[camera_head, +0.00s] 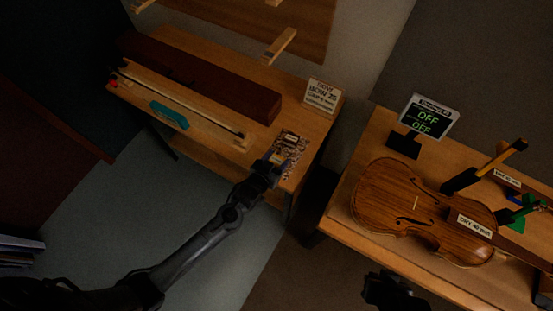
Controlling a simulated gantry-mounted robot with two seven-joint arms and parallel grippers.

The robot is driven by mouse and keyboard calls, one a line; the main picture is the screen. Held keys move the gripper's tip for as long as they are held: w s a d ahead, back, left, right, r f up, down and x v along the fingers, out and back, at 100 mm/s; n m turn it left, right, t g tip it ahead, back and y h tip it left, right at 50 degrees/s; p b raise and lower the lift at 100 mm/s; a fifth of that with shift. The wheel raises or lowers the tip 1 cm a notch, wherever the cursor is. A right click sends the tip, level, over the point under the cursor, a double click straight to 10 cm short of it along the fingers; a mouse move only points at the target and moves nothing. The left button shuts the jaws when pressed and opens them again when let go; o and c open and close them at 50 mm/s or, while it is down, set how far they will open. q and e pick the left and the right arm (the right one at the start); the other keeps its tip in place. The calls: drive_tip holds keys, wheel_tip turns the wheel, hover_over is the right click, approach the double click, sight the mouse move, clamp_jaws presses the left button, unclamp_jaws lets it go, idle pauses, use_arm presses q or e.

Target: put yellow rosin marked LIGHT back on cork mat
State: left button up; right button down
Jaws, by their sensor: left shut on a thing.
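The speckled cork mat (293,141) lies at the right front corner of the left bench. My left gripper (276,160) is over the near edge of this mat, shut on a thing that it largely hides. A small yellowish block (285,151) shows at its fingertips, likely the rosin; its label cannot be read. I cannot tell whether it touches the mat. Other small items on the mat are too small to make out. My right gripper (392,290) is at the bottom edge, dark and away from both benches; its jaws are unclear.
A violin (423,211) lies on the right bench, near a display reading OFF (429,117). A long dark box (200,78), a bow (190,102) and a teal item (169,115) are on the left bench. A sign (322,95) stands behind the mat. A gap separates the benches.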

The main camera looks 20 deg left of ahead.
use_arm(q)
drive_tip(key=shift+f, duration=0.15)
drive_tip(key=o, duration=1.1)
drive_tip(key=shift+o, duration=0.2)
drive_tip(key=s+a+r+g+y+p, duration=0.1)
drive_tip(key=s+a+r+g, duration=0.2)
drive_tip(key=s, duration=0.6)
drive_tip(key=s+a+r+g, duration=0.1)
drive_tip(key=s+r+g, duration=0.35)
drive_tip(key=s, duration=0.35)
drive_tip(key=s+a+r+g+y+p, duration=0.15)
drive_tip(key=s+r, duration=0.25)
drive_tip(key=s, duration=0.5)
wheel_tip(320, 180, up, 22)
drive_tip(key=p, duration=2.1)
drive_tip(key=shift+w+a+g+h, duration=0.25)
drive_tip(key=shift+a+g+h, duration=0.1)
drive_tip(key=shift+h, duration=0.1)
